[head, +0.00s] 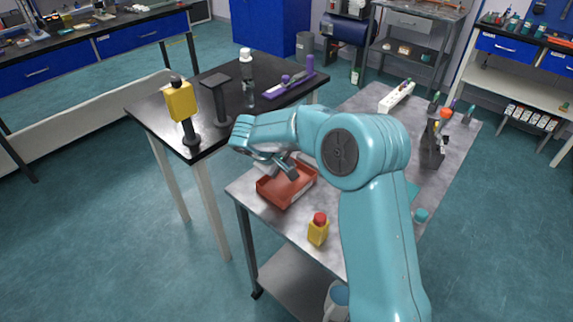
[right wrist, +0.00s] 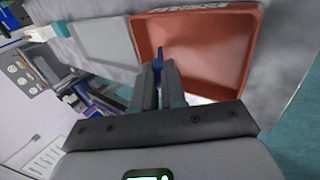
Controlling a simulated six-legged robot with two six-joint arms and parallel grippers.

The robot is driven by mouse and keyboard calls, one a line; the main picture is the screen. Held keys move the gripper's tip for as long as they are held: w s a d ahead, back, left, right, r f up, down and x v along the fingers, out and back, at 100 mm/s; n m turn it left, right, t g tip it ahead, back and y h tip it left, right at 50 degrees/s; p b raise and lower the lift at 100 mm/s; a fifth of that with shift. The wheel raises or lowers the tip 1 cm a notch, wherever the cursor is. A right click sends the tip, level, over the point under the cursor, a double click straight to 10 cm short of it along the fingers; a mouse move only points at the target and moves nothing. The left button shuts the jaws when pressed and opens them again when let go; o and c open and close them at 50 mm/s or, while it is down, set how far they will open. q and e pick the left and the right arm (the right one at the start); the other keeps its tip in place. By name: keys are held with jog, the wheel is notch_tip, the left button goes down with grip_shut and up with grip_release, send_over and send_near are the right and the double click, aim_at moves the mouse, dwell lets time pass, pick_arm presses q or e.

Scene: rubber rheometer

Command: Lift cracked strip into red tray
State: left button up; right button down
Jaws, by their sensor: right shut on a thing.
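The red tray (head: 288,200) sits on the grey metal table at its near left corner; it also fills the upper middle of the right wrist view (right wrist: 205,50). My right gripper (head: 288,169) points down over the tray; in the right wrist view its fingers (right wrist: 157,82) are close together. A small dark blue piece (right wrist: 158,57) shows between the fingertips, seemingly the strip, held over the tray's edge area. Its cracks cannot be made out, and whether it touches the tray is unclear. In the head view my arm and fingers hide the piece. My left gripper is in neither view.
A yellow bottle with a red cap (head: 318,231) stands near the tray on the grey table (head: 355,112). A black table (head: 215,141) at left holds a yellow-headed stand (head: 181,101), a clear bottle (head: 248,80) and a purple device (head: 290,85). A white power strip (head: 396,97) lies farther back.

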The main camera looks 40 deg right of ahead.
jog(key=shift+f, duration=0.45)
jog(key=c, duration=1.1)
grip_release()
jog(key=shift+r, duration=0.1)
jog(key=v, duration=1.6)
jog(key=shift+w+r, duration=0.1)
